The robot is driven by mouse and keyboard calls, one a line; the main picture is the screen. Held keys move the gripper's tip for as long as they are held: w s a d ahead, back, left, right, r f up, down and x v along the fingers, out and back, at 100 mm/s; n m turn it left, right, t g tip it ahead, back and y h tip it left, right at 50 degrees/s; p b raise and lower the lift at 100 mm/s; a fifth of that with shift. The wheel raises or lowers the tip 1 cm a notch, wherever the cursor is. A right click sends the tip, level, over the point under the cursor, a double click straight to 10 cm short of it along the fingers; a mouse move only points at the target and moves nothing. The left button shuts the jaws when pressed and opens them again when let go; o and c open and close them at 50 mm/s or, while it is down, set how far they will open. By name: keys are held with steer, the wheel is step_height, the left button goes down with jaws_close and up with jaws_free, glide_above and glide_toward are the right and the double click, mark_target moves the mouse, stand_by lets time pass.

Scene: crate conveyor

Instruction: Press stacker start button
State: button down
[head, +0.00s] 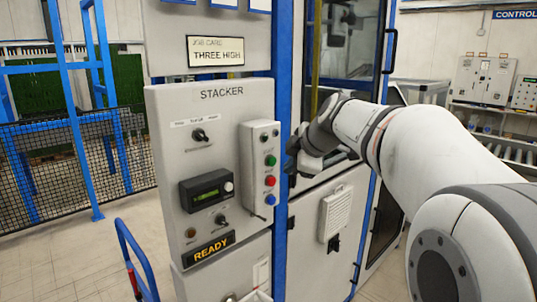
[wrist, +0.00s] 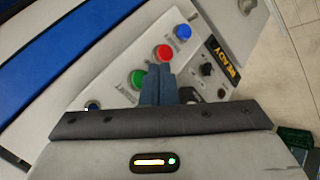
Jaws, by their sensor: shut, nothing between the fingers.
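The grey stacker panel (head: 225,95) carries a raised button box (head: 256,135) on its right side. The box has a green button (head: 271,160), a red button (head: 270,180) and a blue button (head: 270,199) in a column. The green button (wrist: 138,78), red button (wrist: 164,52) and blue button (wrist: 183,32) also show in the wrist view. My gripper (head: 291,160) is to the right of the box. In the wrist view my gripper (wrist: 160,68) is shut and empty, its tips beside the green button and below the red one. I cannot tell whether it touches the box.
A blue post (head: 282,120) stands just right of the panel. A lit READY sign (head: 208,249), a display (head: 206,191) and selector knobs are on the panel. A blue rail (head: 135,260) stands at the lower left, with open floor beside it.

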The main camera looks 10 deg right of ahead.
mark_target(272, 162)
steer(key=shift+w+a, duration=0.7)
steer(key=shift+w, duration=0.25)
steer(key=shift+a, duration=0.1)
stand_by(1.4)
steer(key=shift+w+a, duration=0.15)
steer(key=shift+w, duration=0.1)
